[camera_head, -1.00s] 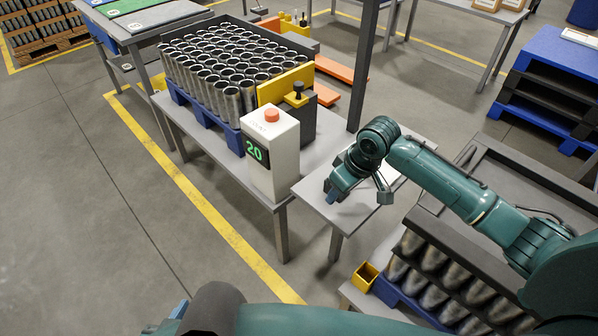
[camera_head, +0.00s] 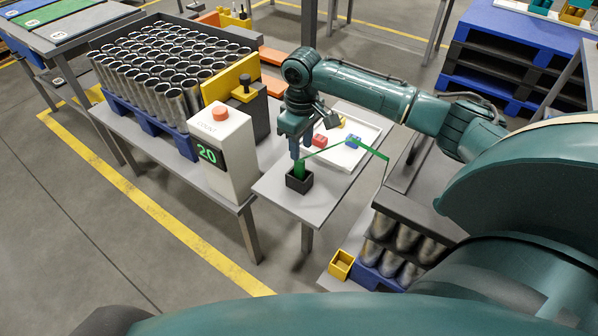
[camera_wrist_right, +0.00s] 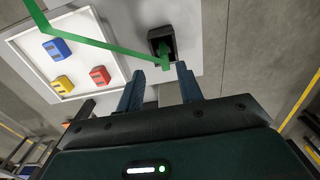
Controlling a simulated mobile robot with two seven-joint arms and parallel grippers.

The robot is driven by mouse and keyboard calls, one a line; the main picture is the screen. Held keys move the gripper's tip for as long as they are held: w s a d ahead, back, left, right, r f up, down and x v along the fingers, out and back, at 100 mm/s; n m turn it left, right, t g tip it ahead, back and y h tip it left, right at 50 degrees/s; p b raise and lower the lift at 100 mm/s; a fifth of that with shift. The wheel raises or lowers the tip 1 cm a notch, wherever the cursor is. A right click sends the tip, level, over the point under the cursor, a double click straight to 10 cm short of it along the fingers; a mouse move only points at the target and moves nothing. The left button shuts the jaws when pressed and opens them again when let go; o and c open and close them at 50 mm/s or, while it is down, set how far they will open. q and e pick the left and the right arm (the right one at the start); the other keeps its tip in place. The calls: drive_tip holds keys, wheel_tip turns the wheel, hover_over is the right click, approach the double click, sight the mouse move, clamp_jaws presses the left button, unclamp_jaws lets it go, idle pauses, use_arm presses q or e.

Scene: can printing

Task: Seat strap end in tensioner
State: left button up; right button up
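The green strap (camera_head: 330,147) runs from the right, bends above the white tray and comes down to the small grey table. Its end (camera_head: 299,168) stands in the mouth of a small black open-topped box, which looks like the tensioner (camera_head: 300,182). In the right wrist view, the strap end (camera_wrist_right: 166,65) overlaps the tensioner (camera_wrist_right: 155,33). My right gripper (camera_head: 295,151) is just above the box, pointing down. In its wrist view, the fingers (camera_wrist_right: 160,70) are apart, with the strap end between or just beyond the tips. How deep the end sits is unclear. My left gripper is out of view.
A white tray (camera_head: 371,131) with red, blue and yellow blocks lies beside the box. A white device reading 20 (camera_head: 222,150) stands to the left. A crate of metal cans (camera_head: 150,125) is behind it.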

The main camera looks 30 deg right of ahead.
sight(300, 161)
drive_tip(key=f, duration=0.5)
drive_tip(key=shift+s+a+f, duration=0.1)
drive_tip(key=shift+a+f, duration=0.05)
drive_tip(key=shift+a, duration=0.15)
clamp_jaws()
